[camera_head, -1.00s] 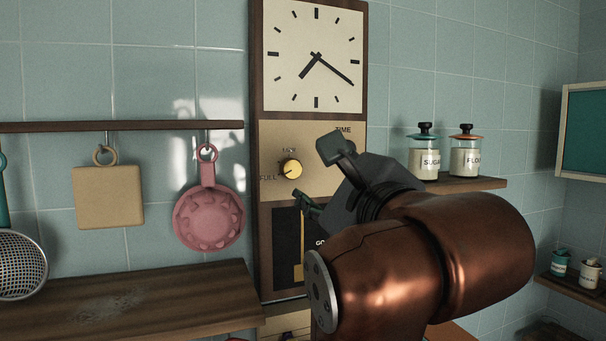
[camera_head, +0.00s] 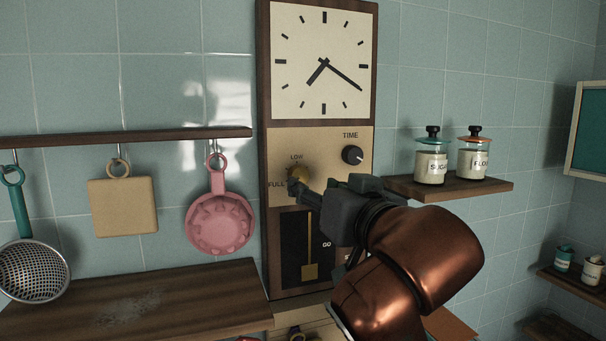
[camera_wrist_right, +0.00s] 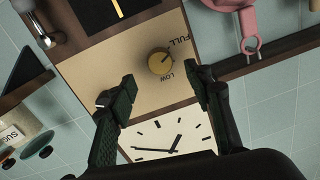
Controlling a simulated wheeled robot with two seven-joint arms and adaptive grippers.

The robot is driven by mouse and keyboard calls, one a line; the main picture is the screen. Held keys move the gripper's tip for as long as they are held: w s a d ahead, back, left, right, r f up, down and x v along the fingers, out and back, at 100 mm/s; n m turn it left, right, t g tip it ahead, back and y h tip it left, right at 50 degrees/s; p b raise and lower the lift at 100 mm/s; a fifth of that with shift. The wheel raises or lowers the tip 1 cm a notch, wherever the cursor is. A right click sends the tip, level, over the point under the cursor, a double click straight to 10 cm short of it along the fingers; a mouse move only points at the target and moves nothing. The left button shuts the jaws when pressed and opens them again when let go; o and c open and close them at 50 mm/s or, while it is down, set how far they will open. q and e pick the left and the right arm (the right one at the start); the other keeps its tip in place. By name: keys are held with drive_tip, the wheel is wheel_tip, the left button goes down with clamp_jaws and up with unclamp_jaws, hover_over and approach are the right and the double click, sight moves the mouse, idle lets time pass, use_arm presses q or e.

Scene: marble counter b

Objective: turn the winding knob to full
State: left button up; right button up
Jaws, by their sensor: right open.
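The yellow winding knob (camera_head: 297,172) sits on the cream panel of the wooden wall clock (camera_head: 264,140), between the LOW and FULL labels. It shows whole in the right wrist view (camera_wrist_right: 160,62), where its pointer is too small to read surely. My right gripper (camera_head: 296,188) is open in front of the knob, its fingers partly covering it in the head view. In the right wrist view the open fingertips (camera_wrist_right: 162,82) lie on either side of the knob, apart from it, with nothing between them touching. My left gripper is not in view.
A dark TIME knob (camera_head: 353,155) is on the same panel, right of the winding knob. Below is a dark slot with a yellow pendulum (camera_head: 309,270). A shelf (camera_head: 490,188) with sugar and flour jars is close behind my right arm. A pink pan (camera_head: 220,222) hangs left.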

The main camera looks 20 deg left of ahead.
sight(301, 177)
drive_tip(key=p+x, duration=0.2)
drive_tip(key=x, duration=0.3)
drive_tip(key=shift+w+a+r, duration=0.1)
drive_tip(key=shift+w, duration=0.15)
drive_tip(key=shift+w+a+p, duration=0.35)
drive_tip(key=shift+w+p, duration=0.05)
drive_tip(key=shift+p, duration=0.05)
drive_tip(key=shift+c, duration=0.7)
drive_tip(key=c, duration=1)
drive_tip(key=shift+n+b, duration=0.3)
drive_tip(key=shift+b, duration=0.05)
drive_tip(key=o, duration=1.1)
drive_tip(key=shift+o, duration=0.2)
